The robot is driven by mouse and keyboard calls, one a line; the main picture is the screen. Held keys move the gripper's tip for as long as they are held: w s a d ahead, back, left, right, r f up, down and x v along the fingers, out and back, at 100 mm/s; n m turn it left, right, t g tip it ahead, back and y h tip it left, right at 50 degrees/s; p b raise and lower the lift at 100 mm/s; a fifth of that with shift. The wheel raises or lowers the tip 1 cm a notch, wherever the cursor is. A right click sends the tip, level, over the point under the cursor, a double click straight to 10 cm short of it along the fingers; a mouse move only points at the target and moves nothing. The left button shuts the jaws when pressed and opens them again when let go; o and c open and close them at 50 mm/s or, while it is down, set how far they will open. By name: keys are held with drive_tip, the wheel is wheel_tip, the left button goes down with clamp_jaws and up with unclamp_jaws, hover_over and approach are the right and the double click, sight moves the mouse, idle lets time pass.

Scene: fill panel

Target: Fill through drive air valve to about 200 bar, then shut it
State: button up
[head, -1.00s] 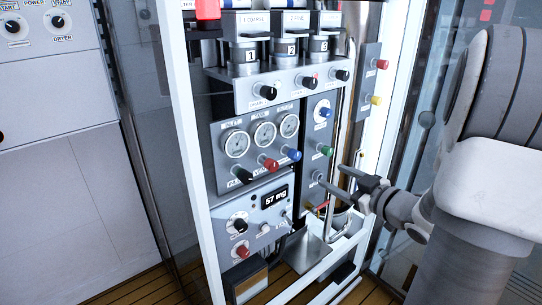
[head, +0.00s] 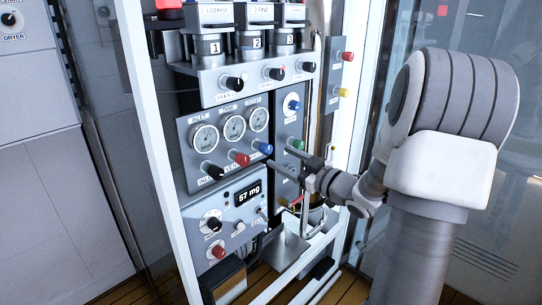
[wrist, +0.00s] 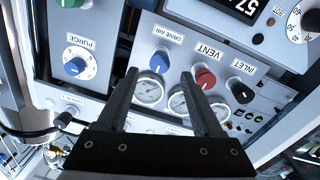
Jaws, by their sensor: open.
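The drive air valve is a blue knob (head: 265,148) at the right end of the row under the gauges. In the wrist view this knob (wrist: 159,62), labelled DRIVE AIR, shows between and just beyond my fingertips. My gripper (head: 284,162) is open and empty, close in front of the panel and just right of and below the knob. In the wrist view, its dark fingers (wrist: 160,74) straddle the line to the knob; contact cannot be told. Three round gauges (head: 234,128) sit above the knobs; their needles are too small to read.
A blue PURGE knob (wrist: 76,67) and a green knob (head: 295,144) are on the side panel. A white frame post (head: 150,150) stands left; a lit display (head: 248,193) is below.

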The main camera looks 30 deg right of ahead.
sight(269, 151)
drive_tip(key=x, duration=0.5)
drive_tip(key=shift+w+b, duration=0.15)
drive_tip(key=shift+b, duration=0.2)
clamp_jaws()
